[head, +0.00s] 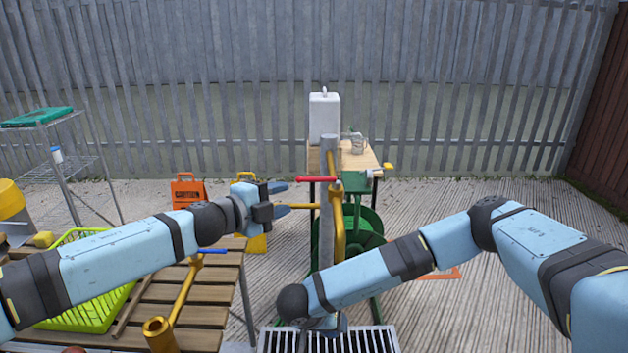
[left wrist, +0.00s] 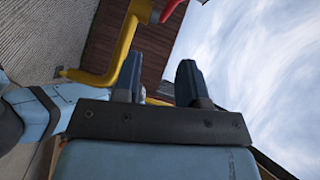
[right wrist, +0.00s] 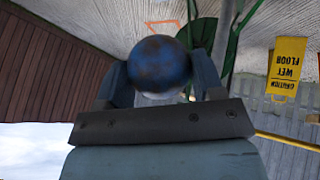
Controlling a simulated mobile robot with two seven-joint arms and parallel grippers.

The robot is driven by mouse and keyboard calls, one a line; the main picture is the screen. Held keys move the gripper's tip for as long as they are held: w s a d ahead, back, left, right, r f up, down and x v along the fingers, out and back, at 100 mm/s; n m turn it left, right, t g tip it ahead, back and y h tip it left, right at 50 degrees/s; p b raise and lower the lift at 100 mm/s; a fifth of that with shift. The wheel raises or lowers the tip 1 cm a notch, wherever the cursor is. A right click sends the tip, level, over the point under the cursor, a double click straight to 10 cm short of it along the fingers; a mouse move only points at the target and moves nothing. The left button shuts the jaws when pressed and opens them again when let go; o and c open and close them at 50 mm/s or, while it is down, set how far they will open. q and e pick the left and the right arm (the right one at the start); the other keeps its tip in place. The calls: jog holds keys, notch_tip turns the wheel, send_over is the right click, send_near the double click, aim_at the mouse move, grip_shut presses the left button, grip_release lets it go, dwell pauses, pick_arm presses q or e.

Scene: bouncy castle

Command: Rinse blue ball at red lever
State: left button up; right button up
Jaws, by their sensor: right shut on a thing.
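The red lever (head: 316,179) sticks out to the left from the yellow tap pipe (head: 338,225) on a grey post. My left gripper (head: 280,198) is open and empty, just left of the post and slightly below the lever's free end. In the left wrist view, the red lever (left wrist: 170,9) and yellow pipe (left wrist: 124,48) show beyond the fingers. My right gripper (right wrist: 160,85) is shut on the blue ball (right wrist: 158,60), which has dark brownish smudges. In the head view, my right gripper (head: 322,330) is low over the floor grate, and the ball is hidden there.
A floor grate (head: 375,340) lies below the tap. A slatted table (head: 195,310) at left holds a green basket (head: 95,312) and another yellow tap with a blue lever (head: 212,251). A wooden table (head: 358,160) and green reel (head: 362,225) stand behind the post.

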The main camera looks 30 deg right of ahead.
aim_at(312, 180)
pick_arm(q)
jog(key=x, duration=0.4)
jog(key=w+x, duration=0.1)
jog(key=x, duration=0.2)
jog(key=w+x, duration=0.1)
jog(key=x, duration=0.3)
jog(key=shift+w+d+r, duration=0.1)
jog(key=shift+d+r, duration=0.1)
jog(key=shift+r, duration=0.1)
jog(key=shift+c, duration=0.5)
grip_shut()
